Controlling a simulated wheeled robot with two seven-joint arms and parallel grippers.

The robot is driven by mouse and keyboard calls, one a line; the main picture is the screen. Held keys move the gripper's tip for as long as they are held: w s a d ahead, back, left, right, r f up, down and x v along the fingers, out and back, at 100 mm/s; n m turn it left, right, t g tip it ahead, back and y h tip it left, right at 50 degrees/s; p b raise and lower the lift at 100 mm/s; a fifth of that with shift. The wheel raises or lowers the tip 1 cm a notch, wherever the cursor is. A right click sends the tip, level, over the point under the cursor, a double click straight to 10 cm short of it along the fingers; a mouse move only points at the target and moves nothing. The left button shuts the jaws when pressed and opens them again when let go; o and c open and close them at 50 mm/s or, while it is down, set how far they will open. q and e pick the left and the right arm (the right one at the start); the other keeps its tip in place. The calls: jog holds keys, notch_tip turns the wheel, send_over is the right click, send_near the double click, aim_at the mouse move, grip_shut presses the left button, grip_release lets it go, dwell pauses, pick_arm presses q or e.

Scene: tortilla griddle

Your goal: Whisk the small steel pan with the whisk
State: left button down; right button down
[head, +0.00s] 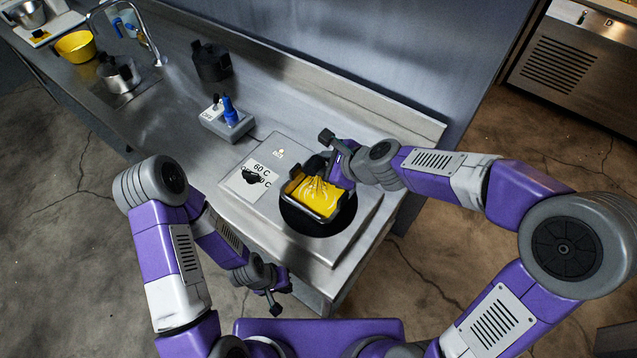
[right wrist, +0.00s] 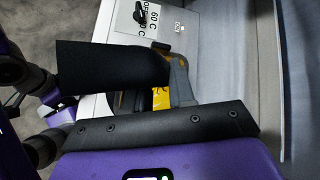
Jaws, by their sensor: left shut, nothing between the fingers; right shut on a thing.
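My left gripper (head: 272,298) is shut and empty, below and left of the pan, off the counter's front edge.
The hot plate unit (head: 290,160) has a knob and a 60 C label. A grey box with a blue item (head: 228,122) stands behind it. A black container (head: 211,62), a steel pot (head: 118,75) and a yellow bowl (head: 75,46) are farther left by the tap. The counter's right end is clear.

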aim_at(322, 163)
dwell(0.4)
jog(key=r+p, duration=0.2)
jog(key=s+r+p, duration=0.1)
jog(key=r, duration=0.1)
jog(key=s+r+p, duration=0.1)
jog(key=r+p, duration=0.1)
jog(key=shift+s+a+r+p, duration=0.1)
jog(key=shift+s+p, duration=0.15)
jog(key=shift+p, duration=0.1)
dwell(0.6)
notch_tip(322, 163, up, 5)
jog(key=p, duration=0.5)
dwell(0.6)
